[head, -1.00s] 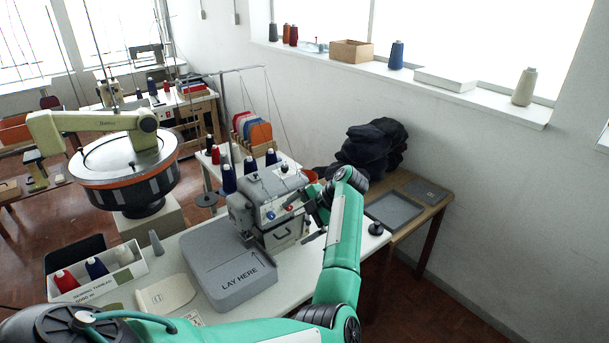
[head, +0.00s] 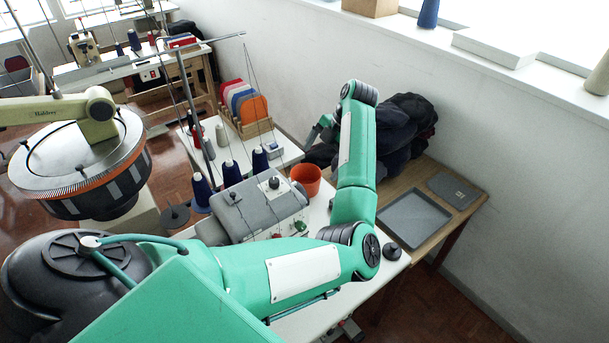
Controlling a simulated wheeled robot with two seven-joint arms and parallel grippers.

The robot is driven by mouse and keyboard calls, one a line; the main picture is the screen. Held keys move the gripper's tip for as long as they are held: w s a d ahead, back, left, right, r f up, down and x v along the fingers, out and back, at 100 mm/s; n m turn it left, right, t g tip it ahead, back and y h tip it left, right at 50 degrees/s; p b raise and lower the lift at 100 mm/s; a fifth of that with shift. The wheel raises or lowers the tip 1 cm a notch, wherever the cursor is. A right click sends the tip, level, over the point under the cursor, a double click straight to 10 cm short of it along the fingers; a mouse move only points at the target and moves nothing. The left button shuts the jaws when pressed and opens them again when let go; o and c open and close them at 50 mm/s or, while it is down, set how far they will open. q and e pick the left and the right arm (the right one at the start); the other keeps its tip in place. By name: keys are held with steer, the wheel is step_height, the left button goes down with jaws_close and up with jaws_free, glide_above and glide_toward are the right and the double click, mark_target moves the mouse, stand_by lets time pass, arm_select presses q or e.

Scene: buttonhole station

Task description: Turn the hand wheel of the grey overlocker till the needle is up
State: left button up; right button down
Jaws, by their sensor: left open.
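The grey overlocker (head: 262,208) stands on the white table, partly hidden behind my left arm. Its lower front is covered by the forearm, and I cannot make out its hand wheel or needle. My left arm crosses the front of the picture, bends at the table's right side and rises past the overlocker. My left gripper (head: 319,130) is small in the picture, beyond the overlocker and near the dark cloth pile. It is open and apart from the overlocker. My right gripper is not in view.
An orange cup (head: 306,179) stands behind the overlocker, with blue thread cones (head: 231,173) beside it. A dark cloth pile (head: 405,125) and a grey tray (head: 414,218) lie on the wooden table. A black knob-like piece (head: 392,251) sits on the white table's right edge.

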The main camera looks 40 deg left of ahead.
arm_select(q)
steer(key=shift+s+p+x, duration=0.1)
steer(key=shift+p+x, duration=0.5)
steer(key=shift+x, duration=2.75)
steer(key=shift+s+p+x, duration=0.15)
steer(key=shift+p+x, duration=0.45)
steer(key=shift+x, duration=2.8)
steer(key=shift+r, duration=0.1)
steer(key=shift+c, duration=1.3)
steer(key=c, duration=0.6)
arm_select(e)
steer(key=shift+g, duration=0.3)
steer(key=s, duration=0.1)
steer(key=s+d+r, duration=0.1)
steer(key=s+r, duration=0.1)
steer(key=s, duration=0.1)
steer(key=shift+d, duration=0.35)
